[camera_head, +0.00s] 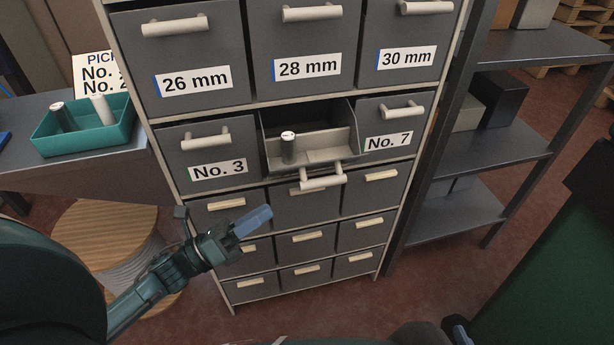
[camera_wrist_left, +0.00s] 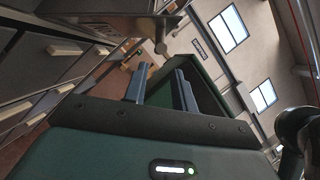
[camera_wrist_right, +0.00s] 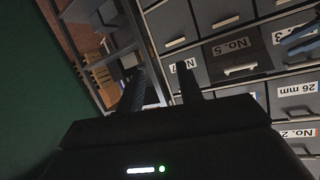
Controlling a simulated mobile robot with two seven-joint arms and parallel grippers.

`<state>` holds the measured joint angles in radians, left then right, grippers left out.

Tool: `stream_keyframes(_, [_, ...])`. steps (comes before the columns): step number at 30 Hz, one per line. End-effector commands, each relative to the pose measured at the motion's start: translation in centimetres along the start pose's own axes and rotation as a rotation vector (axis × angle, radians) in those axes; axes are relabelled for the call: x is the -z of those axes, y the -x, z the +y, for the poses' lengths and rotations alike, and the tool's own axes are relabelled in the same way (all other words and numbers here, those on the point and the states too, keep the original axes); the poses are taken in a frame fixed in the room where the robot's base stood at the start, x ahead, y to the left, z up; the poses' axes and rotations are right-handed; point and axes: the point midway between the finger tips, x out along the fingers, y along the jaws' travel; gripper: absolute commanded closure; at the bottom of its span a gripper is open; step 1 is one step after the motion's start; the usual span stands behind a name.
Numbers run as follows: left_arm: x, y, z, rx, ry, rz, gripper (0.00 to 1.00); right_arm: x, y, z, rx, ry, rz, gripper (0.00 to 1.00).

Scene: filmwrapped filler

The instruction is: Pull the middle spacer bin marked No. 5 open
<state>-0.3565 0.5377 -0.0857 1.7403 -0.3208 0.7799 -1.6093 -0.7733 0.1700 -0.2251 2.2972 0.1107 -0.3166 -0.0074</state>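The middle bin (camera_head: 314,148) between the No. 3 bin (camera_head: 218,153) and the No. 7 bin (camera_head: 388,127) stands pulled out of the cabinet, its inside showing. A grey cylinder with a pale top (camera_head: 288,149) stands inside it. Its pale bar handle (camera_head: 322,178) is at the front, with nothing holding it. Its No. 5 label (camera_wrist_right: 231,46) shows upside down in the right wrist view. My left gripper (camera_head: 253,221) is open and empty, below and left of the handle. My right gripper (camera_wrist_right: 160,85) is open and empty, apart from the cabinet.
Larger drawers marked 26 mm (camera_head: 194,82), 28 mm (camera_head: 307,68) and 30 mm (camera_head: 407,57) are shut above; small shut drawers are below. A teal tray (camera_head: 95,140) with two cylinders sits on the left bench. A metal shelf (camera_head: 500,140) stands right of the cabinet.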

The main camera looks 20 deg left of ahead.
Motion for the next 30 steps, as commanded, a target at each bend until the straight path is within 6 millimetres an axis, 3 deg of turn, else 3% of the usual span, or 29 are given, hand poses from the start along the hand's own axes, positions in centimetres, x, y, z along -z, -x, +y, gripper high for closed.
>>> stream_keyframes(5, [-0.2, -1.9, -0.1, 0.005, -0.004, -0.001, 0.73, 0.2, 0.1, 0.0, 0.001, 0.001, -0.002, 0.64])
stream_keyframes(18, [-0.2, -10.7, -0.2, 0.004, -0.001, -0.001, 0.73, 0.1, -0.5, -0.3, 0.010, -0.003, -0.030, 0.64])
stream_keyframes(24, [-0.1, -12.7, -0.1, 0.002, 0.000, -0.001, 0.73, -0.2, -0.5, -0.5, 0.016, -0.008, -0.046, 0.64])
stream_keyframes(30, [0.0, -13.1, 0.0, 0.000, 0.000, 0.000, 0.73, -0.2, -0.6, -0.5, 0.017, -0.009, -0.047, 0.64])
